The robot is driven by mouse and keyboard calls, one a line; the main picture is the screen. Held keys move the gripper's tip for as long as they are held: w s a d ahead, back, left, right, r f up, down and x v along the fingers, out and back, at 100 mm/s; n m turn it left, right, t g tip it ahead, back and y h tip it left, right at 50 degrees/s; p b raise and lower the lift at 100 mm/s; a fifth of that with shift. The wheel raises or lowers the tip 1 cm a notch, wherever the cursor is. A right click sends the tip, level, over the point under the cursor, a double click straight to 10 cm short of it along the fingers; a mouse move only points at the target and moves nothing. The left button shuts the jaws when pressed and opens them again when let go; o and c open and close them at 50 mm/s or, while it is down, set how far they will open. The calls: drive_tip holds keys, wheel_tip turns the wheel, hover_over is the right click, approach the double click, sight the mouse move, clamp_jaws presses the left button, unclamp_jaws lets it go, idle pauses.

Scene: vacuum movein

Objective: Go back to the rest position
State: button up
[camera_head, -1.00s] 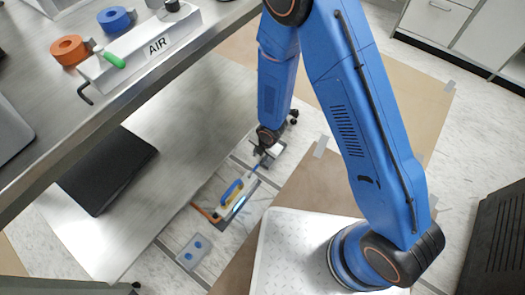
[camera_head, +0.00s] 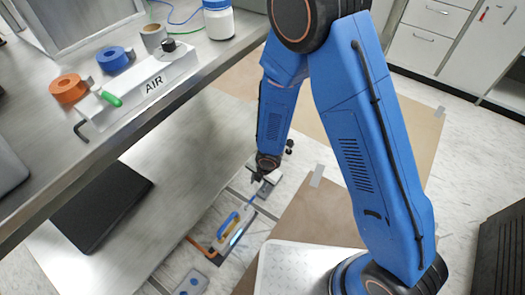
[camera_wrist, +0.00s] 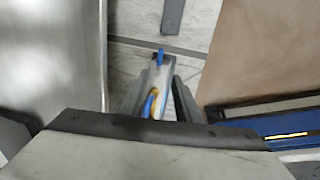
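My gripper (camera_head: 258,180) hangs low at the end of my blue arm, beside the metal bench and close above the floor. In the wrist view its two grey fingers (camera_wrist: 158,92) stand apart. A white device with a blue handle (camera_head: 233,228) lies below and beyond the gripper. It shows between the fingers in the wrist view (camera_wrist: 154,80), with blue and yellow parts. No grip on it can be made out, and the fingertips look small and partly blurred in the head view.
The metal bench (camera_head: 150,130) fills the left, with an AIR manifold (camera_head: 150,85), tape rolls and a white bottle (camera_head: 219,20) on top. A black flat case (camera_head: 100,205) lies on its lower shelf. Brown sheets (camera_head: 315,205) cover floor at centre. A dark box (camera_head: 500,245) stands right.

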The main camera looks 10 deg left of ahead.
drive_tip(key=w+d+r+m+t+h, duration=0.1)
drive_tip(key=w+d+r+m, duration=0.2)
drive_tip(key=d+r+m, duration=0.35)
drive_tip(key=w+d+r+m+t, duration=0.1)
drive_tip(key=w+d+r+m, duration=0.2)
drive_tip(key=d+r, duration=0.7)
drive_tip(key=w+d+r+m+t+h, duration=0.15)
drive_tip(key=d+r+m, duration=0.35)
drive_tip(key=r, duration=0.7)
drive_tip(key=s+d+r+m, duration=0.7)
drive_tip(key=d+r+m, duration=0.1)
drive_tip(key=d+r, duration=0.3)
drive_tip(key=s+d+r+m, duration=0.2)
drive_tip(key=s+r+m, duration=0.1)
drive_tip(key=s, duration=0.4)
drive_tip(key=s+d+r+m, duration=0.3)
drive_tip(key=s+m, duration=0.2)
drive_tip(key=s, duration=0.2)
drive_tip(key=shift+s+d+r, duration=0.15)
drive_tip(key=shift+d+r, duration=0.1)
drive_tip(key=shift+d, duration=0.1)
drive_tip(key=shift+m+y, duration=0.25)
